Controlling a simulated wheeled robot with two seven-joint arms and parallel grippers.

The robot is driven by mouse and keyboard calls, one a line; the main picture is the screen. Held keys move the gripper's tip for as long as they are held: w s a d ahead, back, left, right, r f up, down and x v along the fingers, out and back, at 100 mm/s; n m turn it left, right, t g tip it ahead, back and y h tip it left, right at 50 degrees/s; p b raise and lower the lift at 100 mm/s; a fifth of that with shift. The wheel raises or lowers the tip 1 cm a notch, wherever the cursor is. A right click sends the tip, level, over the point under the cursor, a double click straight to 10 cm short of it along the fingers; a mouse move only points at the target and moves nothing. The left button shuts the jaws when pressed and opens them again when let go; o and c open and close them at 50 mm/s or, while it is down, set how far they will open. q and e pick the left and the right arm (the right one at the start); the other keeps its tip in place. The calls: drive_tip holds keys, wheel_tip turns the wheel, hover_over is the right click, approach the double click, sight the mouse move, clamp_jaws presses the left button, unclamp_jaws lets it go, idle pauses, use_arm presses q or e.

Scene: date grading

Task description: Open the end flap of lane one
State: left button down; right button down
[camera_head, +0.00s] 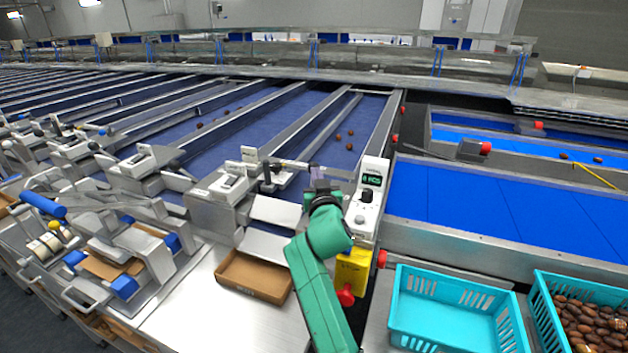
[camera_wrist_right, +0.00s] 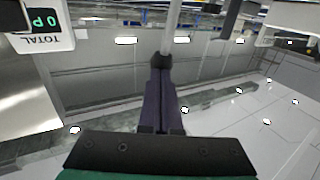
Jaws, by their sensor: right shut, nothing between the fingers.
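My right gripper (camera_head: 317,175) is at the near end of the blue lane beside the console, and its green arm rises from below. In the right wrist view its dark fingers (camera_wrist_right: 161,62) are together with nothing between them. Their tips are close to a pale metal bar; whether they touch it cannot be told. At the lane end a grey rod with dark fittings (camera_head: 268,178) runs toward the gripper. Pale sloped plates (camera_head: 276,211) lie below it. The flap itself is partly hidden by my gripper, and its position cannot be told. My left gripper is out of view.
A white console (camera_head: 369,195) with a green display stands just right of my gripper, above a yellow box with a red knob (camera_head: 346,295). An open cardboard box (camera_head: 253,290) sits left of my arm. Turquoise crates (camera_head: 450,327) stand at right. A few dates (camera_head: 349,147) lie on the lane.

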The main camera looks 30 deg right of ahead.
drive_tip(key=shift+w+d+f+b, duration=0.15)
drive_tip(key=shift+w+d+b, duration=0.15)
drive_tip(key=shift+w+d, duration=0.65)
drive_tip(key=shift+w+d+f+b, duration=0.1)
drive_tip(key=shift+w+d+b, duration=0.2)
drive_tip(key=shift+w+d, duration=0.6)
drive_tip(key=shift+s+d, duration=0.15)
drive_tip(key=shift+s, duration=0.05)
